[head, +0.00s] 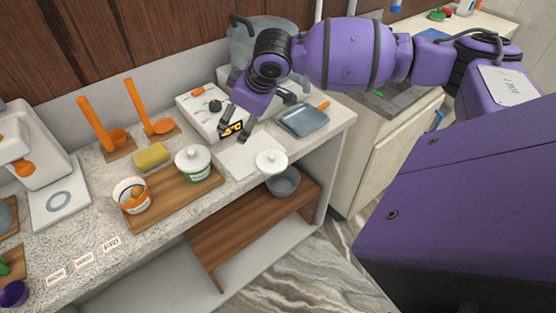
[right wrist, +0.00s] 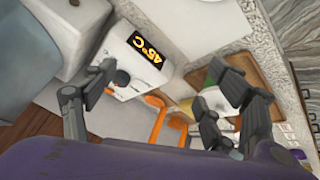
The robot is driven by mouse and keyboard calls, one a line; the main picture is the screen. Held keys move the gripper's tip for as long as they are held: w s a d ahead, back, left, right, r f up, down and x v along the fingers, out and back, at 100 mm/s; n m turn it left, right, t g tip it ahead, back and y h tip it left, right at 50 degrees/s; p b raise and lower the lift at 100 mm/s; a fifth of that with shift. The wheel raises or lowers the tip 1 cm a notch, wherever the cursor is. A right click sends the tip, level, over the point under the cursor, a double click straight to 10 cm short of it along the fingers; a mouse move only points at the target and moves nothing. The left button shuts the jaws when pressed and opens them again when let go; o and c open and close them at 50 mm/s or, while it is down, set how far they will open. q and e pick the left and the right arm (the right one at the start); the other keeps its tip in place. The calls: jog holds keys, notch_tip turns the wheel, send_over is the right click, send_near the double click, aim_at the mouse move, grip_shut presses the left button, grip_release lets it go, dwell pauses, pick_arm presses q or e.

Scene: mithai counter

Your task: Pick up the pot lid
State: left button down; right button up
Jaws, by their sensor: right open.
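A round white lid with a small knob (head: 271,161) lies flat near the front edge of the counter, beside a white sheet. A second white knobbed lid (head: 193,157) sits on a white pot with a green band (head: 196,173) on a wooden board. My right gripper (head: 234,126) is open and empty above the back of the counter, near the scale-like device, behind and left of the loose lid. Its spread fingers show in the right wrist view (right wrist: 165,85). There the right fingers partly cover a white rounded thing that I cannot identify surely. My left gripper is not in view.
A white device with a 45°C display (head: 204,108) stands behind the sheet (head: 247,155). A blue-grey tray (head: 303,121) lies to the right. A white tub (head: 132,194) shares the wooden board (head: 165,205). A grey bowl (head: 284,183) stands on the shelf below the loose lid.

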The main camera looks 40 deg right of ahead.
aim_at(271, 157)
jog(key=s+d+f+g, duration=0.1)
jog(key=s, duration=0.1)
jog(key=s+d+f+g+h, duration=0.1)
jog(key=s, duration=0.2)
jog(key=s+d+f+g, duration=0.1)
jog(key=s+g, duration=0.1)
jog(key=s, duration=0.1)
jog(key=shift+s+d+f+m+h, duration=0.2)
jog(key=shift+m+h, duration=0.1)
jog(key=shift+h, duration=0.1)
jog(key=f, duration=0.7)
jog(key=shift+w+f, duration=0.15)
jog(key=shift+w, duration=0.25)
jog(key=c, duration=1.2)
